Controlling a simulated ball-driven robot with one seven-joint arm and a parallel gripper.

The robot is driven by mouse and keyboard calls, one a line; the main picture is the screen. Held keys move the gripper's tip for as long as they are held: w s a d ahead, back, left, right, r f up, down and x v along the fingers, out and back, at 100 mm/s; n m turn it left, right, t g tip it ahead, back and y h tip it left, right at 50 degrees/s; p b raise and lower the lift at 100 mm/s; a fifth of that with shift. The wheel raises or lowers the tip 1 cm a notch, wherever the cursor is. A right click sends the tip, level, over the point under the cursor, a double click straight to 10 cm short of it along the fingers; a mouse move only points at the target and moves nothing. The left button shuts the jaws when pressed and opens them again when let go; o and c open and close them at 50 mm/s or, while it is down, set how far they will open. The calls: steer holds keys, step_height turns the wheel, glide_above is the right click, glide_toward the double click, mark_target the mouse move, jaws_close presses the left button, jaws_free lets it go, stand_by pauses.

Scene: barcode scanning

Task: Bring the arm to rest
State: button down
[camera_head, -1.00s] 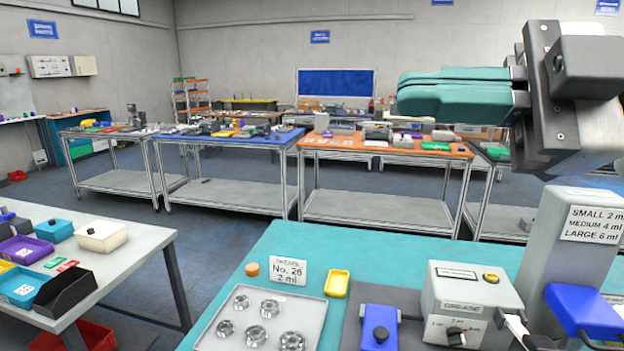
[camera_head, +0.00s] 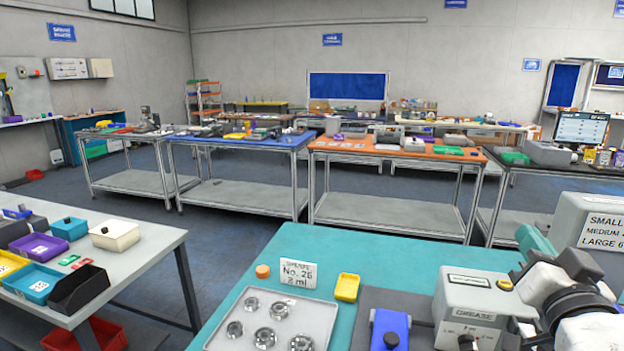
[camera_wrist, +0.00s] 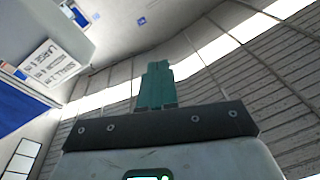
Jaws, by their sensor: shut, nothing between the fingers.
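My gripper's teal fingers (camera_wrist: 155,86) lie together in the wrist view, with nothing between them, pointing up toward the ceiling and wall. In the head view only a small part of my gripper (camera_head: 535,243) shows at the lower right, in front of the grey dispenser with the SMALL, MEDIUM, LARGE label (camera_head: 590,232). My dark wrist and arm links cover part of the bench's right side there.
A side table (camera_head: 150,265) with bins stands left.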

steer(key=s+a+f+n+g+y, duration=0.1)
steer(key=s+a+f+g, duration=0.2)
steer(key=f, duration=0.7)
steer(key=s+f+n+g+y, duration=0.1)
steer(key=s+f+g, duration=0.4)
steer(key=f, duration=0.5)
steer(key=s+a+f+n+g+y, duration=0.2)
steer(key=s+f, duration=0.3)
steer(key=f, duration=0.5)
steer(key=s+f+n+g+b, duration=0.1)
steer(key=s+f+g+b, duration=0.7)
steer(key=s+f, duration=1.2)
step_height(320, 180, down, 2)
steer(key=shift+s+d+b, duration=0.15)
steer(key=shift+d+b, duration=0.15)
steer(key=shift+d, duration=0.15)
